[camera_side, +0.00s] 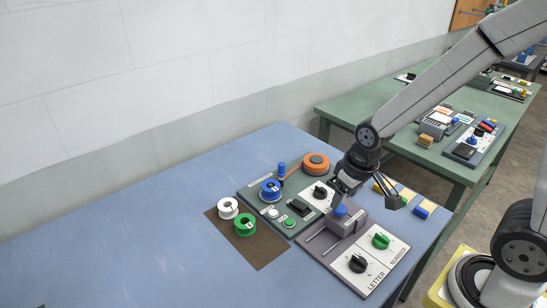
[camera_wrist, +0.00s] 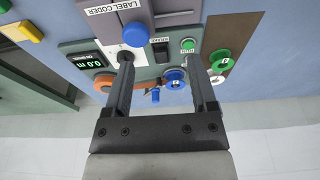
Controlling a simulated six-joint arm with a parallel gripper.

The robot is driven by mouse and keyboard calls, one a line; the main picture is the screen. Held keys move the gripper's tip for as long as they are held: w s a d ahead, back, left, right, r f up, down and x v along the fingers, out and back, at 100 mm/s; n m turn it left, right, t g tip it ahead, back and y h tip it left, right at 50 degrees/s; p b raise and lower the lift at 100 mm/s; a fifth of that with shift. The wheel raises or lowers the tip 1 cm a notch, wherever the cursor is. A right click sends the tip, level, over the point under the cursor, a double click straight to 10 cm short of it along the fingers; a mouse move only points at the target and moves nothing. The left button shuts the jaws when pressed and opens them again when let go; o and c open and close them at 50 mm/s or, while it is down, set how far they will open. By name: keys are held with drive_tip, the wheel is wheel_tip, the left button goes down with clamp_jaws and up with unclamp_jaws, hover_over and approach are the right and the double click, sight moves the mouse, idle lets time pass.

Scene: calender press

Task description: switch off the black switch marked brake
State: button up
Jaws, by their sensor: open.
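The left fingertip partly covers a black rotary knob (camera_wrist: 124,55). In the side view my gripper (camera_side: 341,197) is above the panel's right edge, near the label coder, to the right of the switch.
A green button (camera_wrist: 188,44) is close beside the switch. The label coder (camera_side: 343,223) with its blue knob (camera_side: 340,210) stands right of the panel. A blue spool (camera_side: 270,189) and an orange spool (camera_side: 315,163) are behind. The left table area is clear.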

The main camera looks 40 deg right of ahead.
drive_tip(key=w+f+g, duration=0.1)
drive_tip(key=w, duration=0.7)
drive_tip(key=g, duration=0.1)
hover_over(294, 201)
wheel_tip(294, 201, down, 4)
drive_tip(key=shift+w+f, duration=0.1)
drive_tip(key=shift+f, duration=3.85)
